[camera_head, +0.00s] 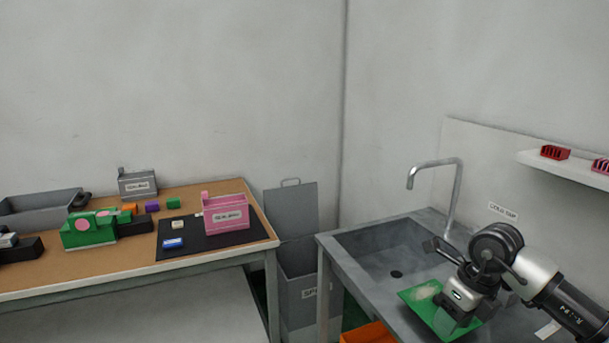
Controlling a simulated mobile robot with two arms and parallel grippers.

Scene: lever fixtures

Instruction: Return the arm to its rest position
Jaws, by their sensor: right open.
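My right arm comes in from the lower right. Its gripper (441,283) hangs over the sink counter, near a green board or tray (418,296) with a pale patch on it. The fingers are apart and I see nothing held between them. The gripper covers part of the green board; I cannot tell whether it touches it. My left gripper does not show.
A grey sink (372,251) with a curved tap (459,190) lies left of my right arm. A wall shelf (566,168) holds red items. On the left, a wooden table (120,257) carries a pink box (226,225), a green fixture (88,236) and small blocks. A grey bin (299,285) stands between them.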

